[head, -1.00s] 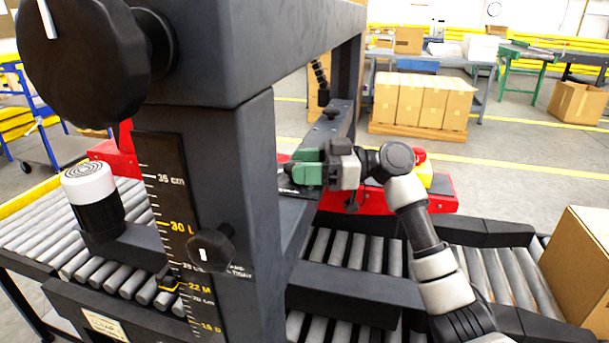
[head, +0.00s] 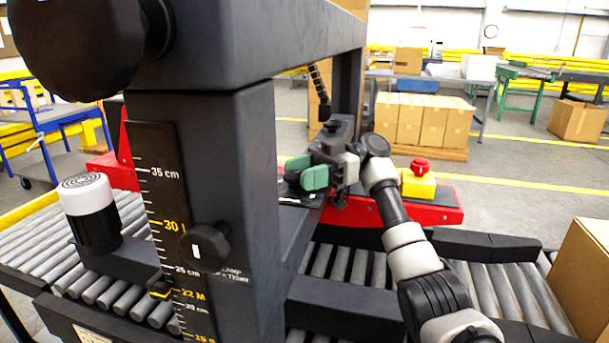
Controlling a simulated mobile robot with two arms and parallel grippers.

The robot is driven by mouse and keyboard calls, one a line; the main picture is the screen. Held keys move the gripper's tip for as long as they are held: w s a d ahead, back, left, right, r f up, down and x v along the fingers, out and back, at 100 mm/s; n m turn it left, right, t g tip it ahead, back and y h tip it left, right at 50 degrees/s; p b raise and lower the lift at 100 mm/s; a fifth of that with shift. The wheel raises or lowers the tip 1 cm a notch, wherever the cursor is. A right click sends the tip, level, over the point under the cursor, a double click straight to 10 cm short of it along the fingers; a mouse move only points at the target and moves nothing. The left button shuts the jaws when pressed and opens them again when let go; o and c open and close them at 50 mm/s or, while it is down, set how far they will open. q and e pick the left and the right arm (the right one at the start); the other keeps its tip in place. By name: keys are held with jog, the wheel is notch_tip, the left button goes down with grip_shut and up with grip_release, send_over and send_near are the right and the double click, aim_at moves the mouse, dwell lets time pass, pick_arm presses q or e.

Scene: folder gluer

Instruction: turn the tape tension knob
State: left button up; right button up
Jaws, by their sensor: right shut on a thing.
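My right gripper (head: 304,172) reaches in from the right to the dark tape head (head: 335,140) behind the machine's upright. Its two green fingers are closed on a small dark part at the near end of the head, which I take to be the tape tension knob. The fingers hide most of it, so its turn cannot be read. My left gripper is not in view.
A thick dark upright (head: 225,200) with a scale and a small clamp knob (head: 205,243) stands close on the left. A large black handwheel (head: 75,45) is above. A red button on a yellow box (head: 418,180) is beside my right arm. Rollers (head: 345,265) run below.

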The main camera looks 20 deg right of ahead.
jog(key=shift+n+g, duration=0.3)
jog(key=shift+g, duration=0.1)
jog(key=o, duration=0.9)
jog(key=shift+r, duration=0.55)
notch_tip(320, 180, up, 3)
jog(key=shift+r, duration=0.2)
jog(key=s+d+r, duration=0.2)
jog(key=s, duration=0.1)
jog(key=s+d+r, duration=0.2)
jog(key=d, duration=0.1)
jog(key=s+d+r, duration=0.2)
jog(key=s, duration=0.1)
jog(key=shift+s+d+r, duration=0.25)
jog(key=shift+s+d, duration=0.05)
jog(key=shift+d, duration=0.1)
